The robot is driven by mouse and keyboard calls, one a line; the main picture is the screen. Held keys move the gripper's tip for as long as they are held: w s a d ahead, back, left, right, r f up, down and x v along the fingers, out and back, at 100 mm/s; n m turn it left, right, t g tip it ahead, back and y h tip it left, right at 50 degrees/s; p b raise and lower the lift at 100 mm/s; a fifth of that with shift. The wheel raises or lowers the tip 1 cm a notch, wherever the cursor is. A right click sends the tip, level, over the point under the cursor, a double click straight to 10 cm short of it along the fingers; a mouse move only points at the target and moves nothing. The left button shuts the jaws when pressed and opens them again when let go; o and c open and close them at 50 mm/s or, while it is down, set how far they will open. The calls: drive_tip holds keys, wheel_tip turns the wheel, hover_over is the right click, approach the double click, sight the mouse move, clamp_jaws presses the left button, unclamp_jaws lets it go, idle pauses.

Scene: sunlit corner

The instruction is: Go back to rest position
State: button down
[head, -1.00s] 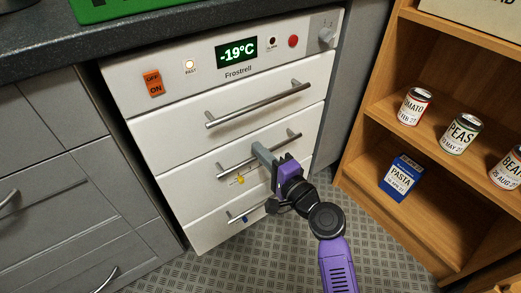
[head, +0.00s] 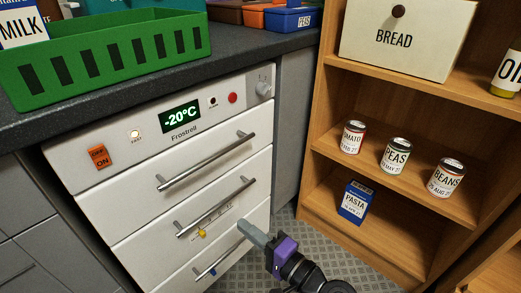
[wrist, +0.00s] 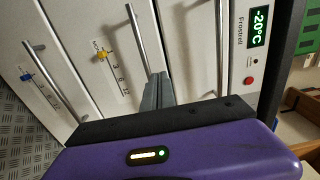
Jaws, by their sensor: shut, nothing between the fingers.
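My gripper (head: 249,231) is purple and black with grey fingers, in the lower middle of the head view. Its fingers are closed together and empty. It is in front of the white Frostrell freezer (head: 70,172), near the middle drawer's handle (head: 215,207); no grip on the handle shows.
A green basket (head: 105,65) stands on the dark counter (head: 240,45). At right, a wooden shelf (head: 385,75) holds a bread box (head: 400,45), several cans and a blue pasta box (head: 354,202). Patterned floor lies between freezer and shelf.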

drive_tip(key=d+t+h, duration=0.4)
drive_tip(key=d+h, duration=0.1)
drive_tip(key=d, duration=0.3)
drive_tip(key=s+d+f+n+t+h, duration=0.2)
drive_tip(key=s+d+h, duration=0.3)
drive_tip(key=s+d, duration=0.45)
drive_tip(key=s+d+r+n+g+h, duration=0.1)
drive_tip(key=s+d+n, duration=0.15)
drive_tip(key=s, duration=0.65)
drive_tip(key=s+d+r+n+h, duration=0.15)
drive_tip(key=s+d, duration=0.25)
drive_tip(key=s, duration=0.6)
drive_tip(key=s+d+r+n+g+h, duration=0.1)
drive_tip(key=s+d+n+h, duration=0.15)
drive_tip(key=s, duration=0.65)
wheel_tip(320, 180, up, 33)
drive_tip(key=p, duration=3.2)
drive_tip(key=shift+w+d+f+m+y, duration=0.15)
drive_tip(key=shift+d+m+y, duration=0.15)
drive_tip(key=shift+m+y, duration=0.15)
